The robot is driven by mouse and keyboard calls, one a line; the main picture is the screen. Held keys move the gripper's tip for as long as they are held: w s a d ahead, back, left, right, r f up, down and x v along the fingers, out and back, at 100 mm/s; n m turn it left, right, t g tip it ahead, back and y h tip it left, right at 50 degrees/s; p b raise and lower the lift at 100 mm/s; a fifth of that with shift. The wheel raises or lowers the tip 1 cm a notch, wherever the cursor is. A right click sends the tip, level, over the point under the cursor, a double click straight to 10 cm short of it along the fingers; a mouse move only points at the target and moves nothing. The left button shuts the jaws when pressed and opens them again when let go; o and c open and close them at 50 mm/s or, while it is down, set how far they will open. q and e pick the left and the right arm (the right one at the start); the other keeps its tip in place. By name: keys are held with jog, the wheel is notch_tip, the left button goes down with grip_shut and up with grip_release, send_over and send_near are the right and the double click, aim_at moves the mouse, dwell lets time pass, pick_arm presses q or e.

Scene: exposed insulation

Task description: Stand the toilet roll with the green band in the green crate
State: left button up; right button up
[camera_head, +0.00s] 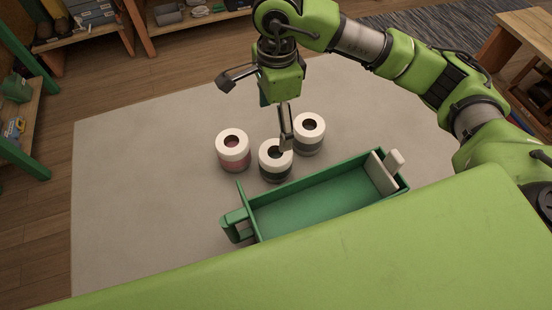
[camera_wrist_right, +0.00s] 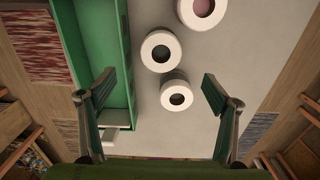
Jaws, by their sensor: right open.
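The toilet roll with the dark green band (camera_head: 276,173) stands upright on the pale mat, the middle one of three rolls. It also shows from above in the wrist view (camera_wrist_right: 148,50). The green crate (camera_head: 325,204) lies close in front of it and looks empty of rolls; its wall runs down the left of the wrist view (camera_wrist_right: 122,60). My right gripper (camera_head: 255,112) is open above the rolls, its fingers spread wide; one finger overlaps the middle roll in the head view. Both fingers show in the wrist view (camera_wrist_right: 158,88), with nothing held. My left gripper is not in view.
A roll with a pink band (camera_head: 233,158) stands left of the middle roll, and a grey-banded roll (camera_head: 309,146) stands close at its right. The pale mat (camera_head: 130,190) is clear at the left. Wooden shelves (camera_head: 80,32) stand at the back left.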

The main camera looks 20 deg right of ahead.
jog(key=p, duration=0.2)
send_over(276, 152)
notch_tip(276, 152, down, 8)
jog(key=shift+d+f, duration=0.1)
jog(key=shift+f, duration=0.05)
notch_tip(276, 152, down, 5)
jog(key=shift+r+p, duration=0.1)
jog(key=shift+p, duration=0.8)
jog(key=shift+f, duration=0.35)
jog(key=c, duration=1.3)
